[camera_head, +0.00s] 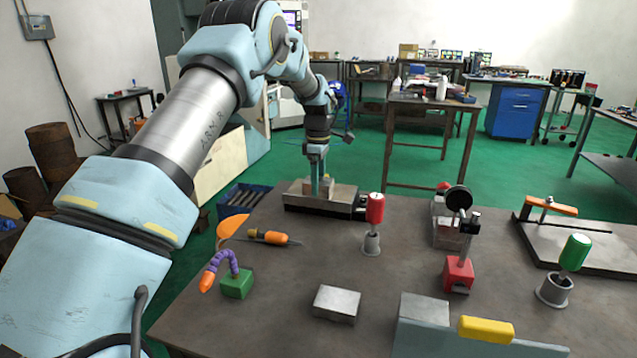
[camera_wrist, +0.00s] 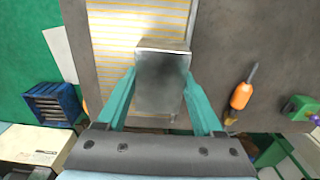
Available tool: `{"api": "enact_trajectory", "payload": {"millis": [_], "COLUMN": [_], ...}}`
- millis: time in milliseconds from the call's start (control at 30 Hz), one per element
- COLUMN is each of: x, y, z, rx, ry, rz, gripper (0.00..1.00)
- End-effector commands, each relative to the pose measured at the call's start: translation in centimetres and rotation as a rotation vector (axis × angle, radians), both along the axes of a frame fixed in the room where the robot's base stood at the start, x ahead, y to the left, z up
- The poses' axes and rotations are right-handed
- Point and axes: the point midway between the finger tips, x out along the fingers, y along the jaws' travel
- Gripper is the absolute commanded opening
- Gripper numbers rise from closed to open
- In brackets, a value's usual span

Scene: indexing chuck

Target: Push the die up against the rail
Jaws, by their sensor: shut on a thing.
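A grey metal block (camera_wrist: 160,80), which I take to be the die, sits between the two teal fingers of my gripper (camera_wrist: 158,92). My gripper is shut on it, with a finger on each side. The block is over a plate with yellow and silver stripes (camera_wrist: 118,45). In the head view my gripper (camera_head: 321,188) is at the chuck (camera_head: 315,203) on the far edge of the bench, pointing down. The block is small and partly hidden by the fingers there. I cannot clearly pick out the rail, nor tell whether the block touches it.
A red-handled tool (camera_head: 375,209) stands just right of the chuck. An orange-handled screwdriver (camera_head: 270,237) lies in front of it, with a purple hose on a green base (camera_head: 236,284) nearer. A bare metal block (camera_head: 337,303) lies in the bench's front middle.

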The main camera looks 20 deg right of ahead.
Motion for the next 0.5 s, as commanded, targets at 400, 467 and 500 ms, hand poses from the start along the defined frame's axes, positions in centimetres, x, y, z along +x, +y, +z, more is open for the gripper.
{"api": "enact_trajectory", "payload": {"millis": [400, 467, 500], "x": [-0.06, -0.06, -0.06], "y": [0.05, 0.05, 0.05], "z": [0.00, -0.01, -0.01], "rx": [0.001, 0.001, 0.001], "ry": [0.001, 0.001, 0.001], "rz": [-0.001, -0.001, -0.001], "gripper": [1.00, 1.00, 1.00]}}
